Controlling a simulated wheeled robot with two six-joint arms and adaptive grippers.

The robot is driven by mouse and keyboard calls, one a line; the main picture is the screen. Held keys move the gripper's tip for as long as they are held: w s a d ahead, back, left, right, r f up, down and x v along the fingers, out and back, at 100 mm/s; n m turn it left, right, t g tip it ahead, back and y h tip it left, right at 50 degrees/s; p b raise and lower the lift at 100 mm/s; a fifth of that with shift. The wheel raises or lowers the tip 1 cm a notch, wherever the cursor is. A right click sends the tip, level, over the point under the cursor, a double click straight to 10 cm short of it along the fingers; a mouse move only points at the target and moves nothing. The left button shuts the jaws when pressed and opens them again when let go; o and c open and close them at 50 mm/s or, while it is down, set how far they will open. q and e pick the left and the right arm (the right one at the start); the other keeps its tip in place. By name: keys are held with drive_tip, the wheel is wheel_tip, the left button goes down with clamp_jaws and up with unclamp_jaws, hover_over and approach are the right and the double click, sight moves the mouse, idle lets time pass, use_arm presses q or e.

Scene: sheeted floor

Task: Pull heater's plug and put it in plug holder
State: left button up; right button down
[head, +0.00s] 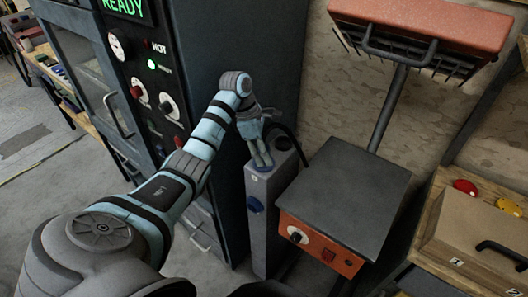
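The heater has a red hood (432,30) at the top right, on a grey pole that rises behind a dark-topped box (345,195) with an orange front. A dark cable (293,138) curves beside the fingers toward the heater. I cannot make out the plug, or whether the fingers hold it. I cannot identify the plug holder. My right gripper is not in view.
A tall dark cabinet (228,45) with knobs and a green READY display stands behind my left arm. A wooden case (480,235) with a black handle is at the right, near red and yellow round pieces. Open floor (40,150) lies at the left.

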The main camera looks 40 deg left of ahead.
sight(264, 138)
use_arm(q)
drive_tip(key=o, duration=0.5)
clamp_jaws()
drive_tip(key=shift+r+p, duration=2)
drive_tip(key=shift+r, duration=0.55)
wheel_tip(264, 138, up, 4)
drive_tip(key=p, duration=0.3)
drive_tip(key=shift+r, duration=0.1)
drive_tip(key=shift+f, duration=0.5)
